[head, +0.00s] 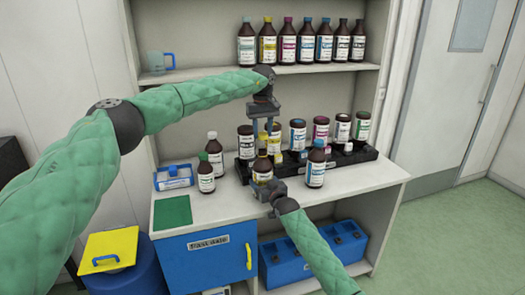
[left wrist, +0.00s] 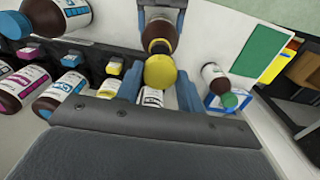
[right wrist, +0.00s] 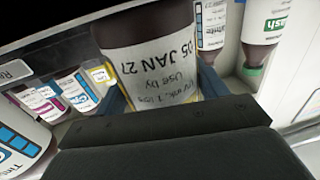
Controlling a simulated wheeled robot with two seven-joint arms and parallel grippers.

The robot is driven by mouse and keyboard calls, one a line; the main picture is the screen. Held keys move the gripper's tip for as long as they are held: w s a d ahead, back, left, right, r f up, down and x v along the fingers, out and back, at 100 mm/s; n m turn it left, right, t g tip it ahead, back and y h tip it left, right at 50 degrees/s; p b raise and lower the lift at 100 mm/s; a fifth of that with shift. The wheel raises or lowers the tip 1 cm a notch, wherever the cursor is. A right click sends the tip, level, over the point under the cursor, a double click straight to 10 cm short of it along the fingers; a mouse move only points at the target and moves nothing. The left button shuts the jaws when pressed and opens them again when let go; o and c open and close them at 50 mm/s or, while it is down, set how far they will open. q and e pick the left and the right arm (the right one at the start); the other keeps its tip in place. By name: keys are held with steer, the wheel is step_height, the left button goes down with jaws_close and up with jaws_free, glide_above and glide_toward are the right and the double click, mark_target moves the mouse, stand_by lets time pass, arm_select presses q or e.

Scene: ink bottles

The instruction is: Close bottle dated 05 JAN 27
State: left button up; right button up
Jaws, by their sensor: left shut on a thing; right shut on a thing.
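A brown bottle (head: 262,169) with a yellow label band stands near the counter's front. In the right wrist view its label (right wrist: 150,65) reads "05 JAN 27". My right gripper (head: 268,188) is shut on this bottle's body from the front. My left gripper (head: 264,134) points down over the bottle and is shut on a yellow cap (left wrist: 160,71). In the left wrist view the cap sits between the blue fingers, in line with the neck of the bottle (left wrist: 160,30). I cannot tell whether the cap touches or is seated on the neck.
A green-capped bottle (head: 206,178) and a blue-capped bottle (head: 316,168) stand on either side. Behind is a black rack (head: 360,158) with several bottles and small coloured caps. A blue-and-white box (head: 173,178) and a green mat (head: 172,211) lie left. More bottles stand on the upper shelf (head: 210,75).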

mark_target(262, 150)
arm_select(q)
steer(key=shift+f, duration=1.6)
steer(key=shift+f, duration=0.1)
steer(key=shift+f, duration=0.8)
steer(key=shift+f, duration=0.5)
arm_select(e)
steer(key=c, duration=0.5)
arm_select(q)
steer(key=m, duration=0.9)
steer(key=shift+m, duration=0.4)
steer(key=o, duration=0.9)
